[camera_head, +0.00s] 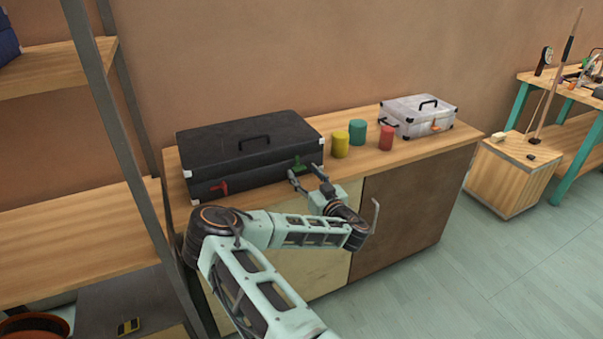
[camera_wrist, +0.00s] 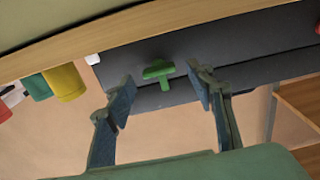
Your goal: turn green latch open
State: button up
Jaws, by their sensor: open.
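The green latch (camera_head: 298,166) is on the front face of a black case (camera_head: 242,141), toward its right end. In the wrist view the green latch (camera_wrist: 158,71) is T-shaped, with a wide bar and a short stem, against the dark case (camera_wrist: 250,45). My gripper (camera_head: 306,178) is in front of the case at the latch. In the wrist view my gripper (camera_wrist: 160,92) is open, with one finger on each side of the latch and gaps between. I cannot tell whether the fingertips reach the latch's depth. A red latch (camera_head: 221,187) is at the case's left front.
The case stands on a wooden cabinet top (camera_head: 375,165). To its right stand a yellow cylinder (camera_head: 340,145), a teal cylinder (camera_head: 357,132) and a red cylinder (camera_head: 386,138). A white case (camera_head: 418,114) is farther right. A shelf post (camera_head: 115,120) stands at left.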

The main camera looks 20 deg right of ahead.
aim_at(299, 168)
jog(key=shift+w, duration=1.15)
jog(key=c, duration=1.2)
jog(key=shift+o, duration=0.2)
